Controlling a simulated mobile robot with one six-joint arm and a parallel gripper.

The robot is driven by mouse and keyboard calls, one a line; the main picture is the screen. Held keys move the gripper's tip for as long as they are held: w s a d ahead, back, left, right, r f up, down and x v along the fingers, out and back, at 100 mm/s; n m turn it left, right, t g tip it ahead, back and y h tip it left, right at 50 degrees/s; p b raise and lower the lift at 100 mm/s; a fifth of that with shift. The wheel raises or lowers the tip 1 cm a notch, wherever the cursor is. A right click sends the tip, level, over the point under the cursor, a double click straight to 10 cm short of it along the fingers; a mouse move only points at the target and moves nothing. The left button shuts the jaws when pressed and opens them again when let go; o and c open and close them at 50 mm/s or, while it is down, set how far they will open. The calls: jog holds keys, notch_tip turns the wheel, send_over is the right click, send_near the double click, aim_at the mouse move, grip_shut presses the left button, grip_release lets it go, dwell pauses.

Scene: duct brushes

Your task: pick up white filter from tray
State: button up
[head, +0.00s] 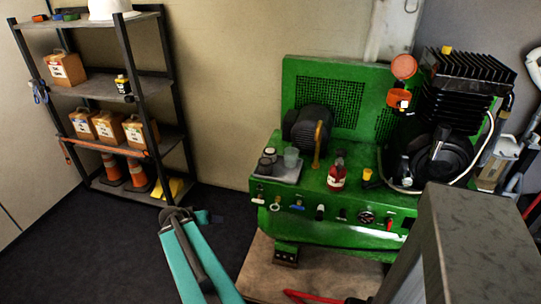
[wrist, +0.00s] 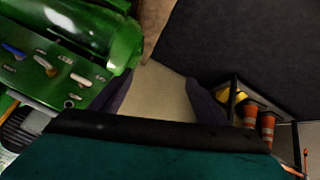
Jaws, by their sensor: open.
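A small light tray (head: 288,177) sits on the left end of the green machine's deck in the head view. On it stand a pale, whitish-grey cup-shaped piece (head: 291,157), which looks like the white filter, and darker grey cylinders (head: 265,166) to its left. My gripper shows in the wrist view (wrist: 158,98), with two dark fingers spread apart and nothing between them. In the head view my teal arm ends left of the machine, apart from the tray. The tray and filter are not visible in the wrist view.
The green machine (head: 330,232) carries a red bottle (head: 337,177), a yellow cup (head: 367,174) and an upright orange-brown handle (head: 318,142) near the tray. A shelf rack (head: 160,105) with boxes and orange cones stands at left.

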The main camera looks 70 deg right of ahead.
jog(key=s+d+r+m+h, duration=0.2)
jog(key=s+d+r, duration=0.4)
jog(key=d+r, duration=0.3)
jog(key=s+d+r+m+g+h+p, duration=0.1)
jog(key=s+d+r+m, duration=0.3)
jog(key=d+r, duration=0.5)
notch_tip(320, 180, up, 3)
jog(key=shift+s+d+r+g+h, duration=0.2)
jog(key=shift+s+d+g+h, duration=0.15)
jog(key=shift+s+h, duration=0.65)
jog(key=shift+s, duration=0.15)
jog(key=p, duration=0.2)
send_near(270, 151)
jog(key=shift+x, duration=1.25)
jog(key=shift+f, duration=0.1)
jog(key=shift+r+p+x, duration=0.2)
jog(key=shift+p+x, duration=0.8)
jog(key=shift+x, duration=0.25)
jog(key=shift+p+x, duration=0.4)
jog(key=shift+x, duration=0.95)
